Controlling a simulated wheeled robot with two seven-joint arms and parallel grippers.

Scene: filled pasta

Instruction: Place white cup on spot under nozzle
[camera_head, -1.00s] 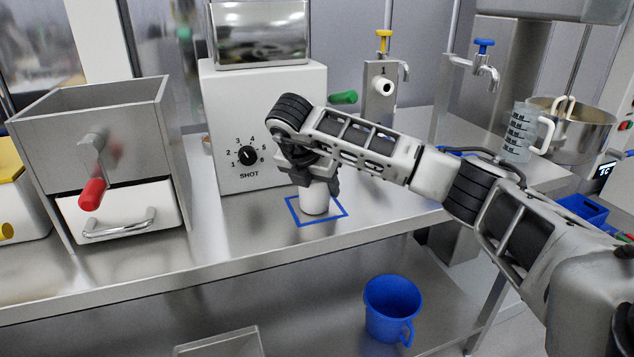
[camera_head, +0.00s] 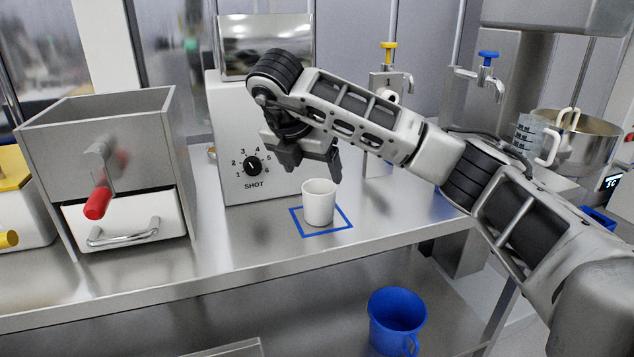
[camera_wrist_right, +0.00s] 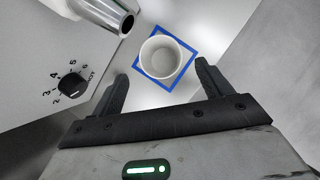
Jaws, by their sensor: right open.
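The white cup (camera_head: 319,203) stands upright and empty inside the blue square outline (camera_head: 341,226) on the steel counter. In the right wrist view the cup (camera_wrist_right: 160,57) sits within the blue outline (camera_wrist_right: 181,42), near its middle. A metal nozzle (camera_wrist_right: 107,15) shows at the upper left of that view, beside the cup in the picture. My right gripper (camera_head: 312,168) is open and empty above the cup, apart from it. Its two fingers (camera_wrist_right: 162,85) show below the cup in the right wrist view. My left gripper is not in view.
The white shot machine (camera_head: 228,150) with its dial stands behind the cup. A steel box with a red handle (camera_head: 98,203) is at the left. A measuring jug (camera_head: 530,133) and steel pot (camera_head: 590,145) are at the right.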

